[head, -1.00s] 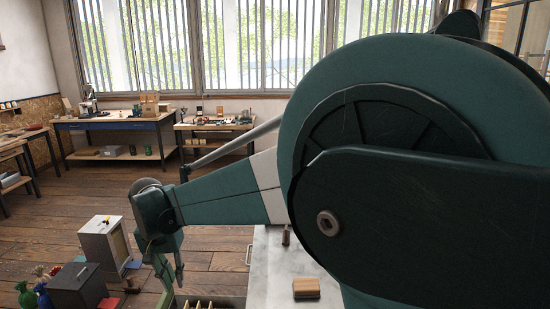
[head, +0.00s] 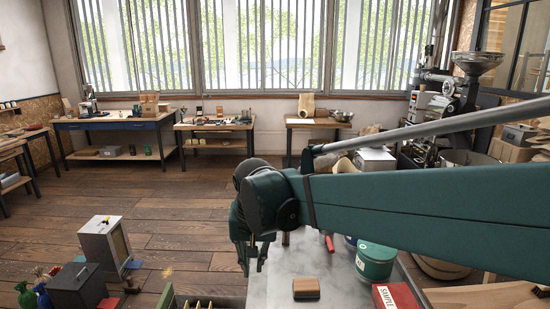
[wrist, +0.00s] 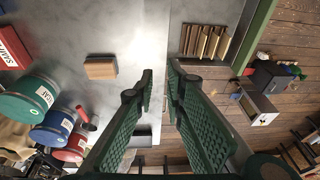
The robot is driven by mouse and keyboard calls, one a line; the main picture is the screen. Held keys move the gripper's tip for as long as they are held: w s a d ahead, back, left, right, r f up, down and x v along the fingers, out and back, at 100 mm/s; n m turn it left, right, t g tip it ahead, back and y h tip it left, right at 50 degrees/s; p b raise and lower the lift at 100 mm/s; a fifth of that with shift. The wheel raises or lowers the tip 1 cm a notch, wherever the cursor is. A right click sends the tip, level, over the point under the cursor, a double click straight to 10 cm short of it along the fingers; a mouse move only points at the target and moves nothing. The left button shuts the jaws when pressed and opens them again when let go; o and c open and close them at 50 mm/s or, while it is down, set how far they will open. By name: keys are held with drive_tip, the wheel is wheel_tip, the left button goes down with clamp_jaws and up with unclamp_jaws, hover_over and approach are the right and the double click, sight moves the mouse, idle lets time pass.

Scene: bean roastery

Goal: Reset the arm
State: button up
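My gripper (head: 252,268) hangs at the end of my green arm, over the left edge of the pale metal table (head: 330,268) in the head view. In the wrist view my gripper (wrist: 159,82) points down with its two ridged green fingers apart and nothing between them. A small wooden block (head: 306,288) lies on the table to the right of the gripper. The block also shows in the wrist view (wrist: 101,68), left of the fingertips.
A green tin (head: 375,262) and a red box (head: 397,297) stand on the table's right side. A grey cabinet (head: 104,246) and a dark box (head: 78,288) stand at the left. The wooden floor behind is open.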

drive_tip(key=s+d+f+t, duration=0.1)
drive_tip(key=s+d+t, duration=0.1)
drive_tip(key=s+d, duration=0.7)
drive_tip(key=s+d+f+t, duration=0.2)
drive_tip(key=s+d, duration=0.7)
drive_tip(key=d, duration=1)
drive_tip(key=shift+h, duration=0.3)
